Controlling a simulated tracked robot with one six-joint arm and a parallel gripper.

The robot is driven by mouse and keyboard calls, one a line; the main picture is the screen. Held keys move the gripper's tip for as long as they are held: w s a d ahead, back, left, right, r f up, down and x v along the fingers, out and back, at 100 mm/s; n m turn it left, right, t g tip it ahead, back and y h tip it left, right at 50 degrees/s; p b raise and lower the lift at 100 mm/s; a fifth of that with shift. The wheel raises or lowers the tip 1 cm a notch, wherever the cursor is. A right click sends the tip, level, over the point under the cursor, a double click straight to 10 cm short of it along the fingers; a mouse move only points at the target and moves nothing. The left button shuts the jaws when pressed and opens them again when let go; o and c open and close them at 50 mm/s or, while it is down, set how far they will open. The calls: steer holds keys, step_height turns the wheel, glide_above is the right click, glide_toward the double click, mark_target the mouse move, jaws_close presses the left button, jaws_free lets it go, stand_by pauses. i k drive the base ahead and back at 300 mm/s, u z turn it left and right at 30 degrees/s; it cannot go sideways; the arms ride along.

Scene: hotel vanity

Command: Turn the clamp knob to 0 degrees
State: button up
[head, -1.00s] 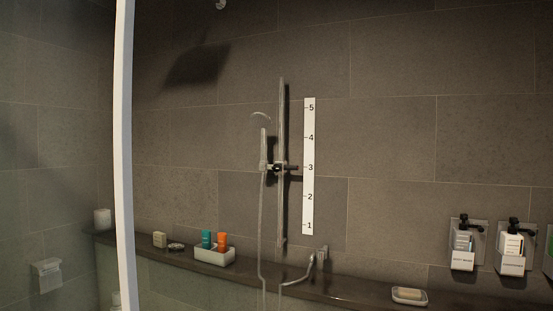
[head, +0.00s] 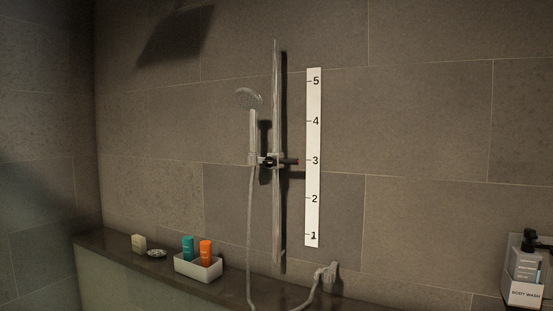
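The clamp knob (head: 290,161) is a small dark piece sticking out to the right of the slider clamp (head: 267,160) on the chrome riser rail (head: 277,200). It sits level with about the 3 mark of the white scale strip (head: 313,190), and its turn angle is too small to read. The hand shower (head: 251,118) sits upright in the clamp on the left of the rail, with its hose (head: 250,240) hanging down. My gripper is not in view.
A dark ledge (head: 120,254) runs below the rail. It bears a white tray (head: 199,267) with a teal and an orange bottle, and small items to the left. A wall outlet fitting (head: 328,275) is below the scale. A body wash dispenser (head: 525,275) hangs at right.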

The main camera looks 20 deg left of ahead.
mark_target(270, 161)
steer(key=i, duration=0.45)
steer(key=u, duration=2.6)
steer(key=i, duration=0.5)
steer(key=z, duration=0.1)
